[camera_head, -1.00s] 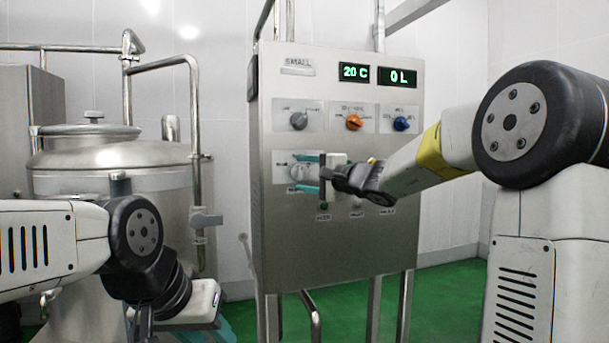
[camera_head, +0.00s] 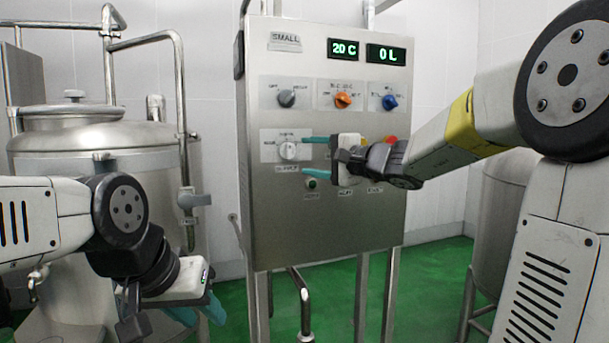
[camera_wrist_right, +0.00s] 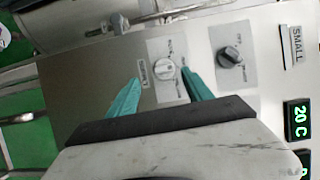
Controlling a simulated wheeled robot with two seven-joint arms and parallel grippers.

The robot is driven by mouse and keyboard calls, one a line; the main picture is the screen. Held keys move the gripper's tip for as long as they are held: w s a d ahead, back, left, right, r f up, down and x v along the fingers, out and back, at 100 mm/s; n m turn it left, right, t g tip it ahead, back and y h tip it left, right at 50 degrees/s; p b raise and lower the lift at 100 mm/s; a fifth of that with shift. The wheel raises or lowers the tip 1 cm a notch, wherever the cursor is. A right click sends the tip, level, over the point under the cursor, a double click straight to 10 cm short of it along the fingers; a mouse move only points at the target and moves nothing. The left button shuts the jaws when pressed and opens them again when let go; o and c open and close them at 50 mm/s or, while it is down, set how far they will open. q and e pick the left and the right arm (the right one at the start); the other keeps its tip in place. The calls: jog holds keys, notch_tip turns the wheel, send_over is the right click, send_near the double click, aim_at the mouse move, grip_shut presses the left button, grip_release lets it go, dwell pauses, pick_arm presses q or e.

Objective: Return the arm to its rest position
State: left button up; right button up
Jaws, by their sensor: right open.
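My right gripper (camera_head: 306,155) is open and empty in front of the steel control panel (camera_head: 300,225), its teal fingers pointing at it. A white selector knob (camera_head: 288,151) is just left of the fingertips in the head view. In the right wrist view the white knob (camera_wrist_right: 165,69) shows between the two spread fingertips of the right gripper (camera_wrist_right: 160,82), with a visible gap to each. My left gripper (camera_head: 196,308) hangs low at the bottom left, pointing down; its teal fingers are partly hidden, so their opening is unclear.
Displays read 20 C and 0 L. A steel tank (camera_head: 95,150) with pipes stands left. Green floor (camera_head: 430,265) is open at right.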

jog(key=s+a+f+n+g+h, duration=0.1)
jog(key=s+f+n+g, duration=0.3)
jog(key=s, duration=0.5)
jog(key=s+a+f+n+g+h, duration=0.1)
jog(key=s+f+n+g+h, duration=0.15)
jog(key=s+f, duration=0.55)
jog(key=s+d+f+n+h, duration=0.3)
jog(key=s+d+f+h, duration=0.3)
jog(key=s+d, duration=0.5)
notch_tip(320, 180, down, 3)
jog(key=shift+s+d+r+n, duration=0.15)
jog(key=shift+s+n, duration=0.2)
jog(key=shift+s, duration=0.35)
jog(key=shift+w+g, duration=0.1)
jog(key=shift+g, duration=0.15)
